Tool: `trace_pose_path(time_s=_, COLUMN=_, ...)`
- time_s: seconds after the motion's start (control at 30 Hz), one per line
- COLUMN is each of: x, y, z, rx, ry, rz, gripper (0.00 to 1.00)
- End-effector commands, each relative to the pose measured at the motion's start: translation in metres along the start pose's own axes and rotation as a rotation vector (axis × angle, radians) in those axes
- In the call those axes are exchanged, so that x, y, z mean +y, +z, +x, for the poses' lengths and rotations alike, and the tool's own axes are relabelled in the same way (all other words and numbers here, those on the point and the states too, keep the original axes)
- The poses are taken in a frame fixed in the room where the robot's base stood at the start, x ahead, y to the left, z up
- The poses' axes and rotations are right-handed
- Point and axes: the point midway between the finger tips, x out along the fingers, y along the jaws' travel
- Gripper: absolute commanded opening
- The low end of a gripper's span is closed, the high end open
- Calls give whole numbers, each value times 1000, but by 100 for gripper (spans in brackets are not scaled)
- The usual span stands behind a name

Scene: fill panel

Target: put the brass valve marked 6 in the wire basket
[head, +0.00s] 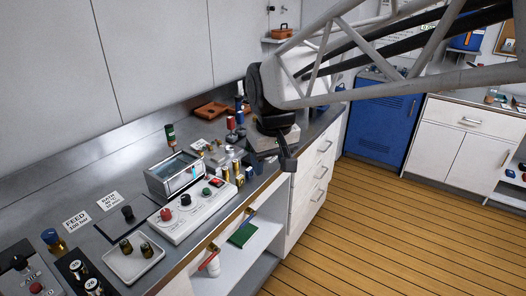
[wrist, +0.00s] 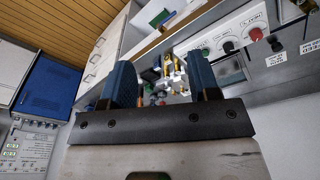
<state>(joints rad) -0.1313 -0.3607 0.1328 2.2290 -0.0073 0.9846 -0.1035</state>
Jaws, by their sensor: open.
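My gripper (wrist: 162,82) is open and empty, its two blue-padded fingers wide apart in the wrist view. In the head view, its dark end (head: 286,160) hangs over the counter's front edge, right of the control panel. Brass-coloured fittings (head: 237,168) stand at the panel's right end. Brass pieces (wrist: 167,66) also show between my fingers in the wrist view, at a distance. Two more dark-topped brass pieces (head: 125,246) stand on a white tray. I cannot read a 6 on any piece. I cannot make out a wire basket for certain; a silver-framed open box (head: 174,176) stands behind the panel.
The white control panel (head: 182,214) carries red, black and green knobs. Bottles and small items crowd the counter behind my gripper. A blue cabinet (head: 380,125) stands beyond; the wooden floor is clear.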

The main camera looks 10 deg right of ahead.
Motion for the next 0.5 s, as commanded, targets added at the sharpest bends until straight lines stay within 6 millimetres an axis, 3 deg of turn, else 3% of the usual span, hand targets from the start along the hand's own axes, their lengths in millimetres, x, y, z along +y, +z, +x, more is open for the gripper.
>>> trace_pose_path(time_s=0.1, x=8, y=38, z=-1, rx=15, ry=7, rz=50, gripper=56)
trace_pose_path(time_s=0.5, x=21, y=148, z=13, rx=59, ry=26, rz=203, gripper=56)
